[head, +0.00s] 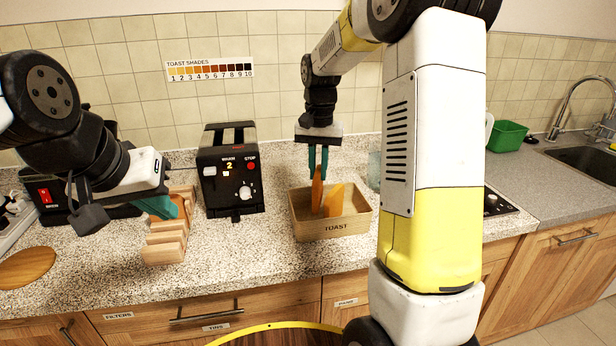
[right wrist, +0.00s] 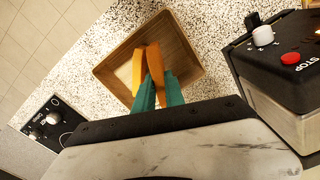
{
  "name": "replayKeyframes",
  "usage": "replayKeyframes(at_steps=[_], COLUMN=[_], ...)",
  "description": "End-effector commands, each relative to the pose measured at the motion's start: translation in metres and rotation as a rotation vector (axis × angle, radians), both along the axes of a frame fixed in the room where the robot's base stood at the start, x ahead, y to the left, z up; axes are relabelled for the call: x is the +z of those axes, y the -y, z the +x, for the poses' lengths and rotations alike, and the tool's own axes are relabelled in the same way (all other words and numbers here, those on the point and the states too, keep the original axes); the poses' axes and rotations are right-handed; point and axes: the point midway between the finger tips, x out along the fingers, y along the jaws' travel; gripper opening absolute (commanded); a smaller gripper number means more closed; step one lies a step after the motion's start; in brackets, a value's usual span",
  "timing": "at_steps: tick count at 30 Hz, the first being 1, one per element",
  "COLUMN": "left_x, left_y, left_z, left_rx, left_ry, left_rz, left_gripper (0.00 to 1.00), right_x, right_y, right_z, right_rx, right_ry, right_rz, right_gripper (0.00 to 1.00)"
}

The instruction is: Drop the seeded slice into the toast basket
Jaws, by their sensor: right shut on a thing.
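The toast basket (head: 305,229) is a wooden box marked TOAST on the counter; it also shows in the right wrist view (right wrist: 183,72). My right gripper (head: 318,172), with teal fingers, points down over it. It is shut on a darker orange-brown slice (head: 317,197), whose lower part is inside the basket walls; it also shows in the right wrist view (right wrist: 155,62). Whether it touches the floor is unclear, and no seeds can be made out. A lighter orange slice (head: 334,200) leans in the basket beside it. My left gripper (head: 165,207) is at the wooden rack; its fingertips are partly hidden.
The wooden toast rack (head: 163,246) stands left of the black toaster (head: 230,170), with a brown piece at its back. A round wooden board (head: 25,268) lies at far left. A green tub (head: 507,136) and a sink are at right. Counter between toaster and basket is clear.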

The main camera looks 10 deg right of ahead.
Motion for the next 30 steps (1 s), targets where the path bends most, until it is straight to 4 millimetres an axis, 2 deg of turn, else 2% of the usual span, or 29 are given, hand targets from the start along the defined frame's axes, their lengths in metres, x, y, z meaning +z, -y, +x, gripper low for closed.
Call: replayKeyframes(at_steps=[7, 29, 30], left_x=[0.0, 0.0, 0.0], left_y=[0.0, 0.0, 0.0], left_z=[0.0, 0.0, 0.0], left_rx=[0.0, 0.0, 0.0], left_ry=[0.0, 0.0, 0.0], left_rz=[0.0, 0.0, 0.0], left_gripper=[0.0, 0.0, 0.0], right_x=[-0.032, -0.045, -0.045], right_y=[0.0, 0.0, 0.0], right_z=[-0.001, -0.001, -0.001], right_rx=[0.0, 0.0, 0.0], right_ry=[-0.004, -0.002, -0.002], right_rz=[0.0, 0.0, 0.0], right_gripper=[0.0, 0.0, 0.18])
